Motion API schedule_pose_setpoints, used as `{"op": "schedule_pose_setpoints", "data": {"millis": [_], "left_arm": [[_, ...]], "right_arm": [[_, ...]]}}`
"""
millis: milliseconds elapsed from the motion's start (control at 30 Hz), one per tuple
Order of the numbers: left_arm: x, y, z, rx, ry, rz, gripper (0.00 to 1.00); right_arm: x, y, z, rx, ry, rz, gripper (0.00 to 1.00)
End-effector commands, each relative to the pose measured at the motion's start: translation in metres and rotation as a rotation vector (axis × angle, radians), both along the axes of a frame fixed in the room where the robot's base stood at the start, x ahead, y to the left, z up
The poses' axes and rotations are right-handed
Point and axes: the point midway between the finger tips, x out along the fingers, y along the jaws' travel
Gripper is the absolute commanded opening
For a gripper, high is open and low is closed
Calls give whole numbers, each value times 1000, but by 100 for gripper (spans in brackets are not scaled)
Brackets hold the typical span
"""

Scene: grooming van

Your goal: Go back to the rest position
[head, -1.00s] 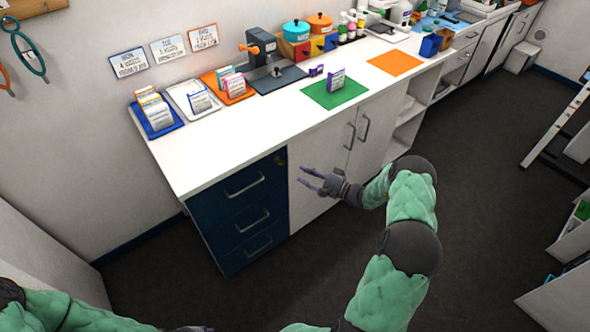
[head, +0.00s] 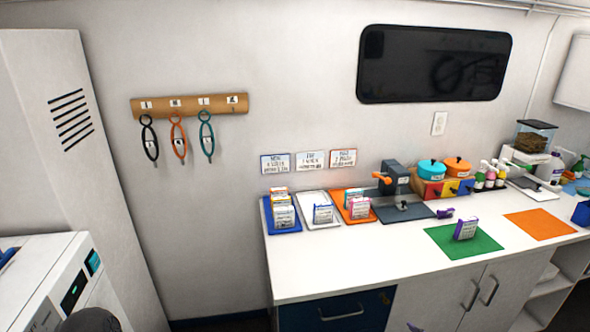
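Only what looks like a small fingertip of my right gripper (head: 414,328) shows at the bottom edge of the head view, in front of the cabinet doors. The rest of that gripper is out of the picture, so its opening cannot be told. A dark rounded part of my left arm (head: 90,321) shows at the bottom left, in front of a white machine. My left gripper is not in view.
A white counter (head: 330,270) holds blue, white and orange trays with small packets. One packet (head: 466,229) stands on a green mat (head: 440,241). An orange mat (head: 540,224) is empty. Looped tools hang on a wooden wall rack (head: 190,105). A tall white locker (head: 60,170) stands left.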

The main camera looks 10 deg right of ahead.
Motion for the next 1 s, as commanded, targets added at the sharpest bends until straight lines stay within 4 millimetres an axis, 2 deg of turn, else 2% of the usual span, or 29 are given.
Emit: {"op": "schedule_pose_setpoints", "data": {"millis": [133,267,300,367,500,600,700,800,1000], "left_arm": [[0,0,0,0,0,0,40],[0,0,0,0,0,0,40],[0,0,0,0,0,0,40],[0,0,0,0,0,0,40],[0,0,0,0,0,0,40],[0,0,0,0,0,0,40],[0,0,0,0,0,0,40],[0,0,0,0,0,0,40],[0,0,0,0,0,0,40]], "right_arm": [[-8,64,-35,30,185,148,41],[-36,135,-75,17,418,317,41],[-48,156,-86,1,490,370,41],[-69,185,-102,-35,599,447,41],[-133,241,-137,-197,842,620,41],[-176,264,-155,-370,960,711,41],[-208,276,-166,-560,1009,768,41],[-227,286,-169,-738,987,794,41],[-237,313,-161,-937,829,798,41]]}}
